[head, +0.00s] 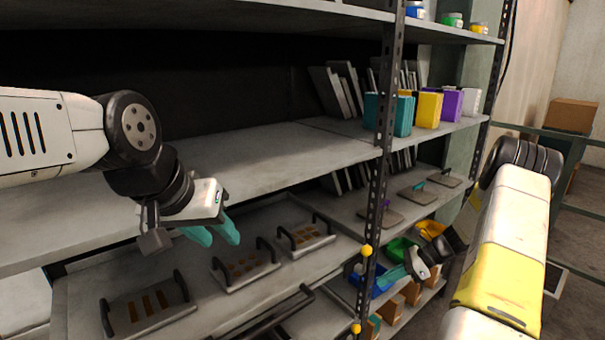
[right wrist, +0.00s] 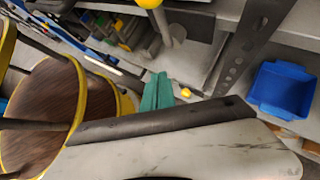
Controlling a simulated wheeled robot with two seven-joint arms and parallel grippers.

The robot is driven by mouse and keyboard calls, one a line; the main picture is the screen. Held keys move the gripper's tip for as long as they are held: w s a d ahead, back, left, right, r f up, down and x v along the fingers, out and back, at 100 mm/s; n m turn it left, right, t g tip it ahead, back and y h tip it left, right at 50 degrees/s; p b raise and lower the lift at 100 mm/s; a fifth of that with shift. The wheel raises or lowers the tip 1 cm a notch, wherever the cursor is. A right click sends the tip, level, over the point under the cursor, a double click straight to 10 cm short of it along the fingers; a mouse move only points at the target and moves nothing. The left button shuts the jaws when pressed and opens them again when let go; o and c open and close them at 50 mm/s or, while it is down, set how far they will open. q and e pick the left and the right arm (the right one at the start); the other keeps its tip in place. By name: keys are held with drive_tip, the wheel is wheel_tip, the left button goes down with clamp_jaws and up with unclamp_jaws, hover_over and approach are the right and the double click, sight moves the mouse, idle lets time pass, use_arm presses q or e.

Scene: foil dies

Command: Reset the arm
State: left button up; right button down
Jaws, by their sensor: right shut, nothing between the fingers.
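My left gripper (head: 212,236) hangs in front of the shelving in the head view. Its two teal fingers are apart, with nothing seen between them. It is above the lower shelf with the handled plates. My right gripper (head: 392,276) is low at the right of the rack post in the head view, near the coloured bins. In the right wrist view its teal fingers (right wrist: 157,92) are together and hold nothing. My right arm comes in from the right edge and partly hides the room behind it.
Handled plates (head: 245,266) lie on the lower shelf (head: 80,290). A perforated post (head: 378,190) with yellow knobs (head: 367,250) stands beside my right gripper. Coloured boxes (head: 428,108) stand on the middle shelf. The right wrist view shows a blue bin (right wrist: 282,88) and brown, yellow-rimmed round surfaces (right wrist: 45,105).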

drive_tip(key=s+a+r+n+h, duration=0.2)
drive_tip(key=s+r+n, duration=0.15)
drive_tip(key=r, duration=0.45)
drive_tip(key=s+a+r+n+h, duration=0.1)
drive_tip(key=s+a+r+n, duration=0.2)
drive_tip(key=r, duration=0.5)
drive_tip(key=s+a+r+n+h, duration=0.1)
drive_tip(key=a+r+n+h, duration=0.1)
drive_tip(key=r+n, duration=0.35)
drive_tip(key=s+a+r+n+t+h, duration=0.1)
drive_tip(key=s+a+r+n+t, duration=0.1)
drive_tip(key=s+r+n, duration=0.3)
drive_tip(key=s+a+r+n+t+h, duration=0.1)
drive_tip(key=s+a+r+n+t, duration=0.1)
drive_tip(key=s+r, duration=0.5)
drive_tip(key=shift+s+r+n+t+h, duration=0.4)
drive_tip(key=shift+s+n, duration=1)
drive_tip(key=shift+s, duration=1.45)
drive_tip(key=shift+f, duration=0.1)
